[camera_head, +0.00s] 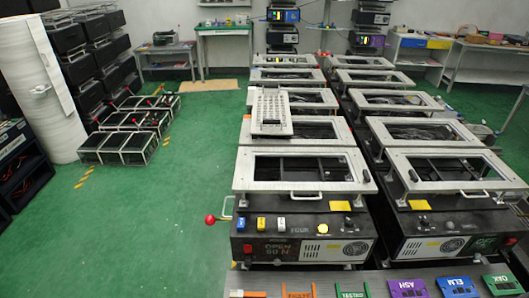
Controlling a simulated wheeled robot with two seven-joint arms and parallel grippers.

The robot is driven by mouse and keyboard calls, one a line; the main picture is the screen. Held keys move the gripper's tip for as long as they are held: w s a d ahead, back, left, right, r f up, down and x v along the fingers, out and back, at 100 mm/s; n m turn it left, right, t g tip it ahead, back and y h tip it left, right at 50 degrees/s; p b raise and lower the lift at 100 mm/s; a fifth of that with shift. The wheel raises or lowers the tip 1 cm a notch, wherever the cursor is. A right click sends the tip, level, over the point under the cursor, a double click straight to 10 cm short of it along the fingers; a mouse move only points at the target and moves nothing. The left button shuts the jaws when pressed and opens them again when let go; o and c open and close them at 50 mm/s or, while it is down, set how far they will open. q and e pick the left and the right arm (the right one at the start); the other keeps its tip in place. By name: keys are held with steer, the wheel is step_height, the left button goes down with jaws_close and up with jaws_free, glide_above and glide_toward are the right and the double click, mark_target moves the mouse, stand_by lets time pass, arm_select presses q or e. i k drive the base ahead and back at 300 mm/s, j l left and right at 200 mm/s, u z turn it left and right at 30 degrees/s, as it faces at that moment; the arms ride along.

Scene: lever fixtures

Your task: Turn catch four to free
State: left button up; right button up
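Several small coloured fixtures stand in a row on a grey surface (205,293) along the bottom edge. From the left are an orange one (236,294), another orange one (297,294) and a green one (352,292), all cut off by the frame. Then come a purple block marked ASH (408,288), a blue block marked ELM (457,287) and a green block marked OAK (502,284). No number four is readable, so I cannot tell which is catch four or how its lever stands. Neither gripper is in view.
Behind the row stand two dark machines (306,227) (430,225) with metal frames on top. A red knob (210,219) sticks out at the left machine's side.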

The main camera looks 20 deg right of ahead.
mark_target(366, 177)
steer(key=l+z, duration=0.35)
steer(key=i+l+z, duration=0.1)
steer(key=z, duration=0.3)
steer(key=i+l+z, duration=0.1)
steer(key=l+z, duration=0.25)
steer(key=j, duration=0.1)
